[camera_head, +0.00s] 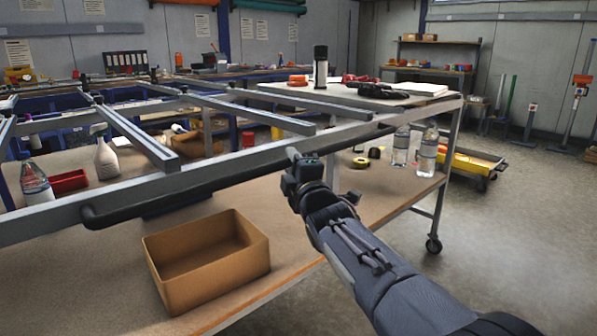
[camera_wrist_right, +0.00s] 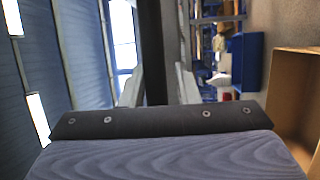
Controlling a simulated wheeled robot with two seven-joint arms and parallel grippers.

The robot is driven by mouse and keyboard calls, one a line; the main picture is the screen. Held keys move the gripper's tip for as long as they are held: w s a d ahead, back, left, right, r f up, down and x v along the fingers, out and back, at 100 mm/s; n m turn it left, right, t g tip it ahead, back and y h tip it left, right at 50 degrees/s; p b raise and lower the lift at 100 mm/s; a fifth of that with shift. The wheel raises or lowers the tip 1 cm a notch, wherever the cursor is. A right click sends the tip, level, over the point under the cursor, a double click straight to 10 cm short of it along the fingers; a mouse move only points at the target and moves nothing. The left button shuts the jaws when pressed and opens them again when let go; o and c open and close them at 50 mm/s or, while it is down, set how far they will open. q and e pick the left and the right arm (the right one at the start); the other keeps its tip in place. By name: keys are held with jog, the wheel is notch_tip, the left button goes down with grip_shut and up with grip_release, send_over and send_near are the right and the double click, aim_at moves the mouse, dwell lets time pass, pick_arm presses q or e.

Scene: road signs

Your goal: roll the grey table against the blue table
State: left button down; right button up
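The grey table (camera_head: 60,218) has a frame of grey metal bars, a brown lower shelf and a caster at the right. A black handle bar (camera_head: 195,192) runs along its near side. My right gripper (camera_head: 293,155) is at the right part of this handle. In the right wrist view a dark bar (camera_wrist_right: 152,50) stands between the two pale fingers, with a gap visible beside the right finger, so the gripper looks open around it. Blue framework, seemingly the blue table (camera_head: 60,121), shows behind the grey bars at the left, partly hidden. My left gripper is not in view.
An open cardboard box (camera_head: 205,262), clear bottles (camera_head: 427,152) and a white spray bottle (camera_head: 106,160) stand on the lower shelf. A yellow trolley (camera_head: 470,162) stands at the right. Grey floor (camera_head: 510,240) is clear at the right front.

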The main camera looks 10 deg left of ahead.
jog(key=v, duration=0.5)
jog(key=shift+d+r, duration=0.1)
jog(key=shift+d, duration=0.1)
